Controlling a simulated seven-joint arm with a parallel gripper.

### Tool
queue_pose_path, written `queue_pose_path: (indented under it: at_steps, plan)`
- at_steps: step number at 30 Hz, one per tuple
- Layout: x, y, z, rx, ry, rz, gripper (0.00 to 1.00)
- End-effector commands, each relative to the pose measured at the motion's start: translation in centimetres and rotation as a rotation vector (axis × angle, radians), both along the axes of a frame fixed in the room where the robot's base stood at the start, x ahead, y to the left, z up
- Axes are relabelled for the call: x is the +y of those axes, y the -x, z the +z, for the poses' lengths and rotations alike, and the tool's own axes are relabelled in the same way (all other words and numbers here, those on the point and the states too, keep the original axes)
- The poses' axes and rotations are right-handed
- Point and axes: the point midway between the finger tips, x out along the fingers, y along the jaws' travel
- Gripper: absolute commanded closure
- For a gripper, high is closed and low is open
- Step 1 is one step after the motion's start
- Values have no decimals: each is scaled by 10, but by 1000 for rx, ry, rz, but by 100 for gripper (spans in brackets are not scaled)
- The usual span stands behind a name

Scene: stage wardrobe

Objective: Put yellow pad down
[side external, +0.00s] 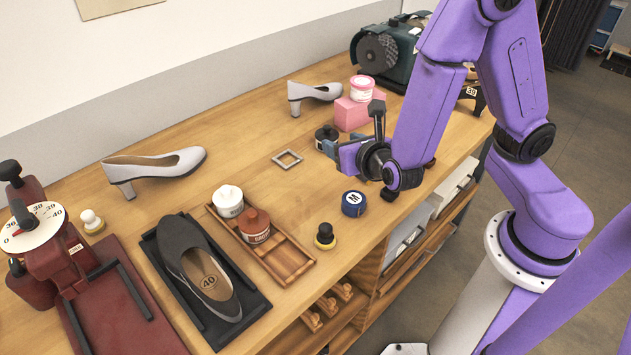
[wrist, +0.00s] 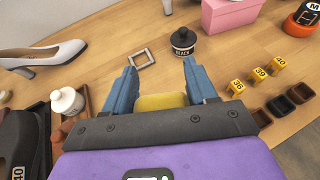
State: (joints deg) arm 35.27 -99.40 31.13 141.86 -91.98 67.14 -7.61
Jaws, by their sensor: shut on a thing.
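The yellow pad (wrist: 160,102) shows between the two blue fingers of my gripper (wrist: 160,80) in the wrist view. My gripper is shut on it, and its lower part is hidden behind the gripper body. In the side view my gripper (side external: 334,150) is over the wooden bench near the black jar; the pad cannot be made out there. I cannot tell how far the pad is above the wood. A square metal frame (wrist: 142,58) lies flat just beyond the fingertips, and it also shows in the side view (side external: 288,158).
A black jar (wrist: 183,42) stands close beyond the fingers. A pink box (side external: 351,113) is behind it. A blue tin (side external: 353,204), a black knob with a yellow base (side external: 325,237) and a wooden tray (side external: 290,262) are nearer the front. Bare bench (side external: 245,150) lies left of the frame.

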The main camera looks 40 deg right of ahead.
Motion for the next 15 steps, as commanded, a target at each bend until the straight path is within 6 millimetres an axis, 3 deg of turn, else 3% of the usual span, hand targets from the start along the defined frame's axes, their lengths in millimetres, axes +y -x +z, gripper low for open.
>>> queue_pose_path:
  at_steps: [7,15]
  plan:
    - [-20,30,5,0,-1,-22,73]
    - [-23,25,2,1,2,-28,73]
